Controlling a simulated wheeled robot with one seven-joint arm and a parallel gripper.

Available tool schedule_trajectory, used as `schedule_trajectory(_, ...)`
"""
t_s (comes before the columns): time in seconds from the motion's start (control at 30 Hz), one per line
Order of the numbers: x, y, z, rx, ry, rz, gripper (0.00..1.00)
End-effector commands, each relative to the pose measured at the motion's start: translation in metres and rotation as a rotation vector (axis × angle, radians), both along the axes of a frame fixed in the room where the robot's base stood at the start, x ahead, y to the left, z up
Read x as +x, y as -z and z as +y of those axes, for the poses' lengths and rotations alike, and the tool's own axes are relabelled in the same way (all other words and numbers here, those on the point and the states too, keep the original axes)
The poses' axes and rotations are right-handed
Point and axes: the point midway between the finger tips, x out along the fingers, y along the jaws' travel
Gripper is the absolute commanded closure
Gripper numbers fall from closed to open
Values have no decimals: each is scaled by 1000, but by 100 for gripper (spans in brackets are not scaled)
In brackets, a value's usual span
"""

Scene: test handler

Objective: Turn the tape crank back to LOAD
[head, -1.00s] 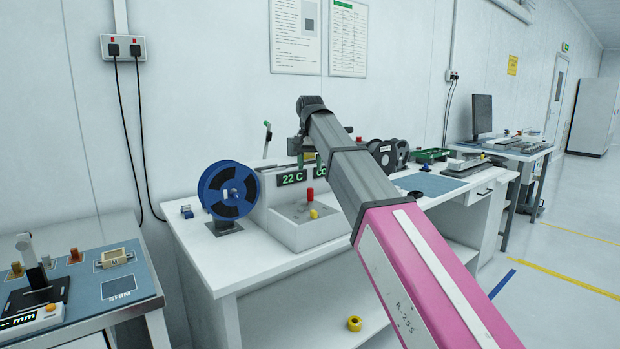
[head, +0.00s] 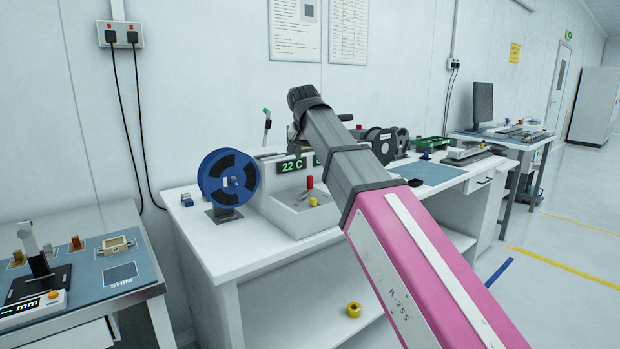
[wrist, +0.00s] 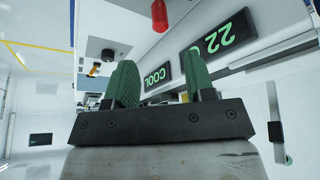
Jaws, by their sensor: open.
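No crank marked LOAD can be picked out, and no LOAD label is readable. A blue tape reel (head: 228,180) stands on the left of the white bench. A thin lever with a green tip (head: 266,125) rises behind the white machine (head: 268,212), whose display reads 22 C (head: 291,166); I cannot tell if this lever is the crank. In the wrist view my gripper (wrist: 163,80) is open with two green fingers apart and nothing seen between them. The displays 22 (wrist: 218,38) and COOL (wrist: 158,76) lie beyond the fingers.
A red knob (head: 309,182) and a yellow knob (head: 313,201) stand in the machine's open tray. Dark reels (head: 385,145) and a blue mat (head: 428,172) are to the right. A side table (head: 75,270) stands at left. A yellow roll (head: 354,310) lies on the low shelf.

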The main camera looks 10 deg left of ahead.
Motion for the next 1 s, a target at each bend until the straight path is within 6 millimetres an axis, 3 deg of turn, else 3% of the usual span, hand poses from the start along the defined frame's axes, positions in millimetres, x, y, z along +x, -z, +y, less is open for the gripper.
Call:
schedule_trajectory(0.6,34,80,2,-2,1,3,51)
schedule_trajectory(1.0,41,97,2,-1,1,2,51)
